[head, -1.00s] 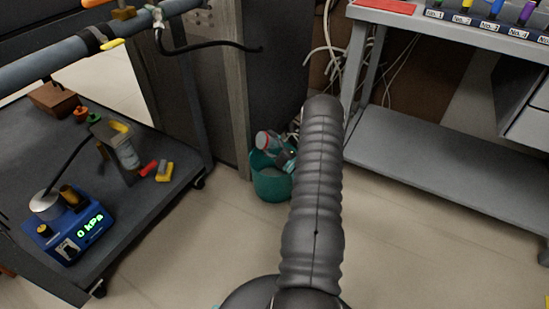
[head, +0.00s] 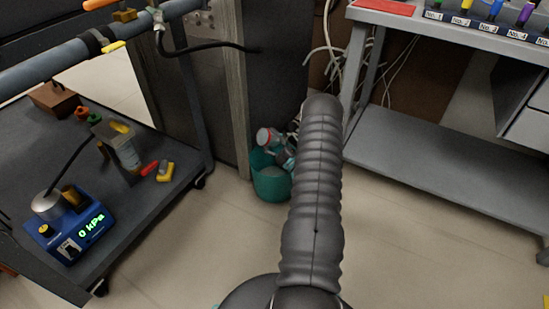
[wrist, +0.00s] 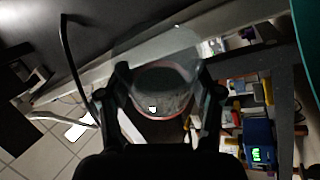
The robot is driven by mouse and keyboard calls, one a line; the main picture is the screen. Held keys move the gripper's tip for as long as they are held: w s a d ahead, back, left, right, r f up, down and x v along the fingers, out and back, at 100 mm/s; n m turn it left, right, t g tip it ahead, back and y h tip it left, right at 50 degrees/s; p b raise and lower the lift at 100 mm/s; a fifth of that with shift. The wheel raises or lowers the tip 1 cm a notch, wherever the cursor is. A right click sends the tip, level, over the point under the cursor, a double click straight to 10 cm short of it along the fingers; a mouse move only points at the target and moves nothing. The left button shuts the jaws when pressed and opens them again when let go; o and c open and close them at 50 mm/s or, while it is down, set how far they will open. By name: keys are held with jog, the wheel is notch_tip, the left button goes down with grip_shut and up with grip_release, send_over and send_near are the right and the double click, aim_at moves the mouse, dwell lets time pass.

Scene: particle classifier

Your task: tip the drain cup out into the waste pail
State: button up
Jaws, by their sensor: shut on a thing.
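The teal waste pail (head: 270,184) stands on the floor by the grey cabinet's post, partly behind my arm. The drain cup (head: 265,137), clear with a red rim, is tilted at the pail's mouth in the head view. My gripper (head: 286,155) is mostly hidden behind my arm there. In the wrist view my gripper (wrist: 168,95) has a finger on each side of the clear cup (wrist: 160,78) and is shut on it. The red ring and a small pale piece inside the cup show. A teal edge, likely the pail (wrist: 309,35), fills the upper right corner.
A dark cart (head: 130,215) with a blue gauge box (head: 80,235) reading 0 kPa stands at left. A grey bench (head: 455,165) with a low shelf is at right. Cables hang behind the pail. The floor in front is clear.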

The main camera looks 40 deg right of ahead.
jog(key=shift+d+r+m+t+h+p, duration=0.3)
jog(key=shift+r+m+h+p, duration=0.3)
jog(key=shift+m, duration=0.4)
dwell(0.7)
dwell(0.3)
jog(key=f+n+y+b, duration=0.1)
jog(key=n, duration=0.1)
jog(key=a+f+n+g+y+b, duration=0.1)
jog(key=f+n, duration=0.1)
jog(key=a+f+n+g+b, duration=0.1)
jog(key=f+n, duration=0.1)
jog(key=n, duration=0.1)
jog(key=shift+w+y, duration=0.15)
jog(key=shift+y, duration=0.25)
jog(key=shift+a+f, duration=0.1)
